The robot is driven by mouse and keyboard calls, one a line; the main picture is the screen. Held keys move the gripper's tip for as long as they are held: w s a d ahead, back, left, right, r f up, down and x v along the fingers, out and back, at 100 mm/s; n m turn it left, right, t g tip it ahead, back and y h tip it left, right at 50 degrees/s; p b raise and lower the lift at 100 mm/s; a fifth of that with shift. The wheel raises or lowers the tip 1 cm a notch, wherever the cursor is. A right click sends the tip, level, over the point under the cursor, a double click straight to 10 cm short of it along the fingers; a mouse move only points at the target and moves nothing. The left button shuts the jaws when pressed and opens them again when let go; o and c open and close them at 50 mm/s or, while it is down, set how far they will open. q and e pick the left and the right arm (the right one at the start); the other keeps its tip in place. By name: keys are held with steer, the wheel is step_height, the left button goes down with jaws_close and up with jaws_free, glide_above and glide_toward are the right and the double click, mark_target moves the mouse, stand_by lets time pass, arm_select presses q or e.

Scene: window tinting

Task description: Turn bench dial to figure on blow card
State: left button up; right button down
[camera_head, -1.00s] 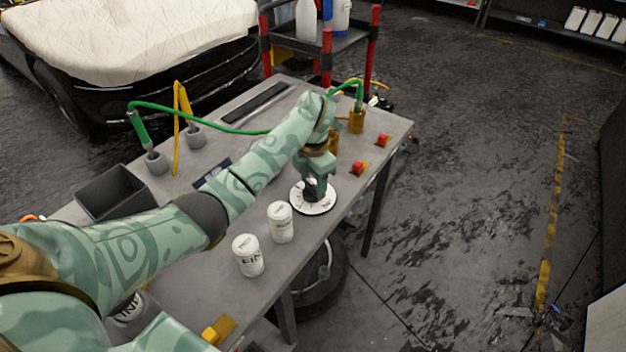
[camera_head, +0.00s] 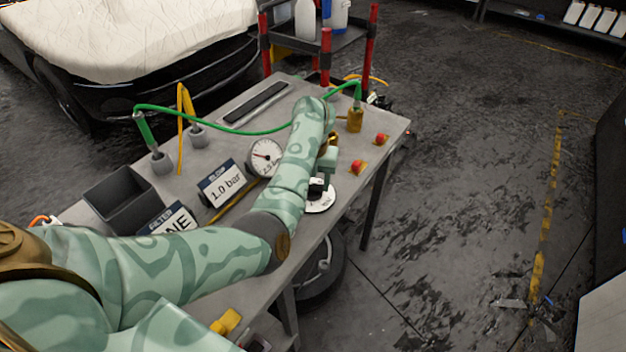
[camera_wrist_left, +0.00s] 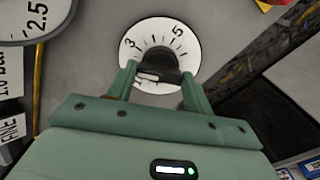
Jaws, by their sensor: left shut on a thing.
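The bench dial is a white round plate (camera_head: 322,201) with a black knob, lying on the bench near its right edge. In the left wrist view the dial plate (camera_wrist_left: 148,36) shows a 3 and a 5 with tick marks, and the black knob (camera_wrist_left: 156,67) is at its middle. My left gripper (camera_wrist_left: 154,82) is shut on the knob, a finger on each side. In the head view my left arm partly covers the dial. The blow card (camera_head: 226,185) stands on the bench and reads 1.0 bar. My right gripper is not in view.
A round gauge (camera_head: 265,157) stands beside the blow card. A second card (camera_head: 172,219), partly hidden, ends in "NE". A dark open bin (camera_head: 122,199) is at the left. Red buttons (camera_head: 357,166) sit past the dial. A green hose (camera_head: 225,128) crosses the bench.

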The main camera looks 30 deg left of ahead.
arm_select(q)
steer(key=n+b, duration=0.1)
steer(key=n, duration=0.4)
steer(key=shift+n+b, duration=0.3)
steer(key=shift+b, duration=0.1)
steer(key=n+b, duration=0.2)
steer(key=n, duration=0.2)
steer(key=shift+a+r+n, duration=0.1)
steer(key=shift+n, duration=0.6)
steer(key=o, duration=1)
step_height(320, 180, up, 16)
steer(key=p, duration=0.5)
steer(key=shift+r+p, duration=0.2)
steer(key=shift+p, duration=0.1)
